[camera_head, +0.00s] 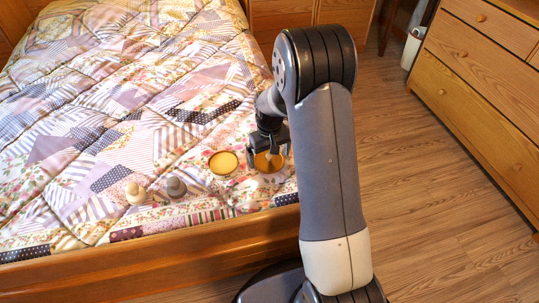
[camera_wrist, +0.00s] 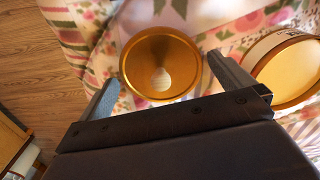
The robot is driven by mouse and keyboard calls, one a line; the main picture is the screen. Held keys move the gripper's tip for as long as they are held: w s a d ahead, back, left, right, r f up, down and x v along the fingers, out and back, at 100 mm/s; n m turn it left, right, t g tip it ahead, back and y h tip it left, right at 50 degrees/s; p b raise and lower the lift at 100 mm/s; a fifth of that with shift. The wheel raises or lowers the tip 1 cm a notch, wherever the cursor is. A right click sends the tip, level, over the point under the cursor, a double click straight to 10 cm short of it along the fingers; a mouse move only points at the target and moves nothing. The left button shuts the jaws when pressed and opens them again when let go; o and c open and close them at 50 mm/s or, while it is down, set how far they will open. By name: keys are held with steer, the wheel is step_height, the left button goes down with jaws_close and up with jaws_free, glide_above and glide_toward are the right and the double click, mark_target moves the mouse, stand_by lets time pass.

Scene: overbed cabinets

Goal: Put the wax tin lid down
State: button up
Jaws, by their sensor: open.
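The wax tin lid (camera_head: 263,166) is a round gold disc with a raised rim and a pale spot in its middle. It appears to lie on the patchwork quilt near the bed's front edge. In the wrist view the lid (camera_wrist: 140,68) shows whole between my fingers. My gripper (camera_head: 268,150) is over it, jaws apart, with a finger on either side (camera_wrist: 165,68); whether they touch the rim is unclear. The open wax tin (camera_head: 223,163), pale with yellow contents, stands just left of the lid; in the wrist view the tin (camera_wrist: 292,72) is at the right.
The bed's wooden rail (camera_head: 170,258) runs along the front. A wooden drawer chest (camera_head: 480,100) is at the right, with clear floor between.

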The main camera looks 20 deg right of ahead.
step_height(320, 180, up, 12)
steer(key=p, duration=0.3)
steer(key=shift+f, duration=0.2)
step_height(320, 180, down, 13)
steer(key=b, duration=0.4)
steer(key=shift+r, duration=0.1)
step_height(320, 180, up, 3)
steer(key=shift+r+p, duration=0.2)
steer(key=shift+p, duration=0.6)
steer(key=shift+r, duration=0.55)
steer(key=shift+f, duration=0.1)
